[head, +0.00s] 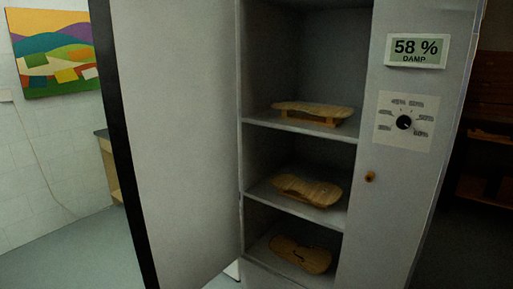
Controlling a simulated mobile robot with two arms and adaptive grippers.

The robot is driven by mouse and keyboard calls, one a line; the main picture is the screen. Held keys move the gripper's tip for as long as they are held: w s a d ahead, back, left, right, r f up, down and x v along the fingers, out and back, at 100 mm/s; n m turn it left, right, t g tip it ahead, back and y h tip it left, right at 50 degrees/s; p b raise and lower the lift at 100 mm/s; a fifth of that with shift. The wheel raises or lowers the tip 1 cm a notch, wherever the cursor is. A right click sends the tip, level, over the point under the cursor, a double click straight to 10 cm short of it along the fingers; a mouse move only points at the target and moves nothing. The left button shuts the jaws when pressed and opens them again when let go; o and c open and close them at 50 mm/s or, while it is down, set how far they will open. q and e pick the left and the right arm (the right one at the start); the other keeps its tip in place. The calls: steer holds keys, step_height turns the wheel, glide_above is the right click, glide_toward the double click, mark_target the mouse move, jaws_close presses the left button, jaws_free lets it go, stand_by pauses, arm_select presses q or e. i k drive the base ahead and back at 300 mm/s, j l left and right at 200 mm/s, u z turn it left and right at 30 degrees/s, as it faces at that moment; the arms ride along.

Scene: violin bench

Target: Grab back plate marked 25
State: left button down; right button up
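Wooden violin plates lie on separate shelves of a tall grey cabinet in the head view. The top plate (313,108) rests raised on small wooden supports. The middle plate (307,190) lies on the shelf below. The lowest plate (300,254) has dark f-shaped holes and lies on the bottom visible shelf. No number 25 is readable on any plate, so I cannot tell which one is marked 25. Neither of my grippers is in view.
The cabinet door (175,140) stands open to the left. A humidity display (417,50) reads 58 % DAMP, above a dial (404,122) and a small knob (370,176). Dark shelving (490,135) stands at the right. Floor (80,250) is clear at left.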

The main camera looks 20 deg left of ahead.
mark_target(328, 111)
steer(key=j+z, duration=0.3)
steer(key=i+j+z, duration=0.1)
steer(key=z, duration=0.25)
steer(key=j+z, duration=0.15)
steer(key=j, duration=0.65)
steer(key=j+z, duration=0.2)
steer(key=j, duration=0.65)
steer(key=k+j+z, duration=0.15)
steer(key=j, duration=0.65)
steer(key=k+j, duration=0.1)
steer(key=j, duration=1.9)
steer(key=i+l, duration=0.15)
steer(key=l, duration=0.15)
steer(key=i+l+u, duration=0.1)
steer(key=l, duration=0.25)
steer(key=i+l+u, duration=0.1)
steer(key=i+l, duration=0.3)
steer(key=l, duration=0.3)
steer(key=i+l+u, duration=0.1)
steer(key=l, duration=0.25)
steer(key=i+l, duration=0.15)
steer(key=l, duration=0.2)
steer(key=i+l+u, duration=0.1)
steer(key=l, duration=0.25)
